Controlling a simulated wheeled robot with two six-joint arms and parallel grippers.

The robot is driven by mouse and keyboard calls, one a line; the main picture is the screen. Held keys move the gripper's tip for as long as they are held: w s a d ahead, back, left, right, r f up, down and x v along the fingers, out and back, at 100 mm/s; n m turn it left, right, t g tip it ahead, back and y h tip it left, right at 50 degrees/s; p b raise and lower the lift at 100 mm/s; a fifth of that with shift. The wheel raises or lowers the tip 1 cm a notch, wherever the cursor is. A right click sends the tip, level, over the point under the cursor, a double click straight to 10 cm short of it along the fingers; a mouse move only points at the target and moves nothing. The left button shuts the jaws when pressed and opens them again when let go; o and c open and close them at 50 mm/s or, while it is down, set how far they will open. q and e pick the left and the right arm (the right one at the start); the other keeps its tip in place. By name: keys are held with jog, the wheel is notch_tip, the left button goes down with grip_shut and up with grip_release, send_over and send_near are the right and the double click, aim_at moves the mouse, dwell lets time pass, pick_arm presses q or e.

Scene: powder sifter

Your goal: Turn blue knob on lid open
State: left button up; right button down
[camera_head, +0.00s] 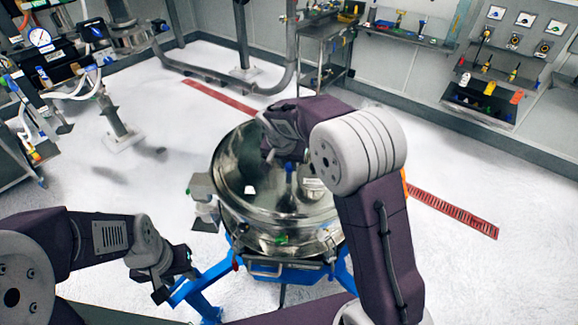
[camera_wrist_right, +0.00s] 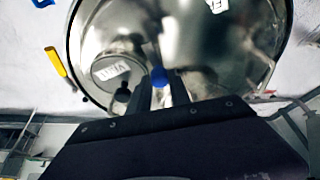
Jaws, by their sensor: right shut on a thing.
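The round shiny metal sifter lid (camera_head: 238,175) fills the middle of the head view. It also fills the upper part of the right wrist view (camera_wrist_right: 200,50). My right gripper (camera_head: 287,160) reaches down over the lid from above. In the right wrist view its two dark fingers (camera_wrist_right: 161,90) are closed in on the blue knob (camera_wrist_right: 159,77), whose top shows between their tips. In the head view the gripper and forearm hide most of the knob. My left gripper (camera_head: 178,275) is low at the left, apart from the sifter; its finger opening is unclear.
The sifter stands on a blue frame (camera_head: 205,283). A metal fitting (camera_head: 203,190) juts out at its left side. A yellow handle (camera_wrist_right: 56,62) shows beside the lid in the wrist view. A workbench (camera_head: 330,45) and wall shelves stand behind; the white floor around is mostly clear.

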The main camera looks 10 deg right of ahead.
jog(key=shift+r, duration=0.1)
dwell(0.3)
jog(key=c, duration=1.2)
grip_release()
jog(key=shift+s+a+r, duration=0.1)
jog(key=shift+r, duration=0.1)
jog(key=b+v, duration=0.2)
jog(key=v, duration=0.6)
jog(key=shift+s+r, duration=0.15)
jog(key=shift+r, duration=0.15)
jog(key=shift+a, duration=0.1)
